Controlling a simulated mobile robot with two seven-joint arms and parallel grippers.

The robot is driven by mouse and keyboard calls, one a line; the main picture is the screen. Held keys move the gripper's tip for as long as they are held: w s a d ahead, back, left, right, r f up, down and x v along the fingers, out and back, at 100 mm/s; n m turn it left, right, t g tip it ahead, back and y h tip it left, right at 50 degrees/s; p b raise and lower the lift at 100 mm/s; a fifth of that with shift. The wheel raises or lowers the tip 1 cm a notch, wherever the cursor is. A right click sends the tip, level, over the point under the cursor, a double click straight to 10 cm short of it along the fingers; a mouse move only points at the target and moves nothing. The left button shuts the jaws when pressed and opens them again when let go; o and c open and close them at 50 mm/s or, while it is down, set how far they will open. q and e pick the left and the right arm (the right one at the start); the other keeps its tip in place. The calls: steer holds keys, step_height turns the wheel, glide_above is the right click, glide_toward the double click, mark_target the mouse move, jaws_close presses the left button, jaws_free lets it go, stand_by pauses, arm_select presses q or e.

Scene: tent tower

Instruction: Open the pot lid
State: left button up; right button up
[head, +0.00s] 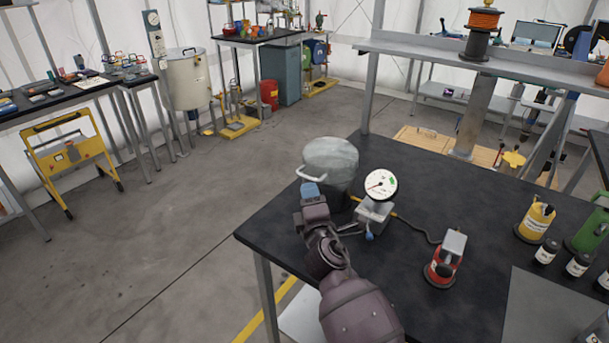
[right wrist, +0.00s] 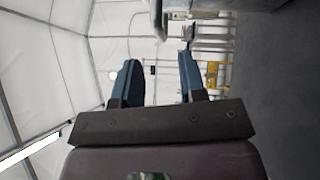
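My right gripper (head: 310,188) is just below and in front of this handle. In the right wrist view the blue fingers of my right gripper (right wrist: 160,70) are apart with nothing between them. A pale bar, apparently the handle (right wrist: 158,18), shows beyond the fingertips. My left gripper is out of view.
A dial gauge (head: 381,185) on a grey block stands close to the pot's right. A red device (head: 444,262), a yellow canister (head: 535,221) and several bottles stand farther right on the black table (head: 425,180). Open floor lies left of the table.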

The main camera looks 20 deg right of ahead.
mark_target(306, 178)
steer(key=w, duration=0.5)
steer(key=w+d, duration=0.1)
steer(key=w, duration=0.1)
steer(key=shift+w+r, duration=0.15)
steer(key=shift+r, duration=0.25)
steer(key=shift+c, duration=0.2)
jaws_close()
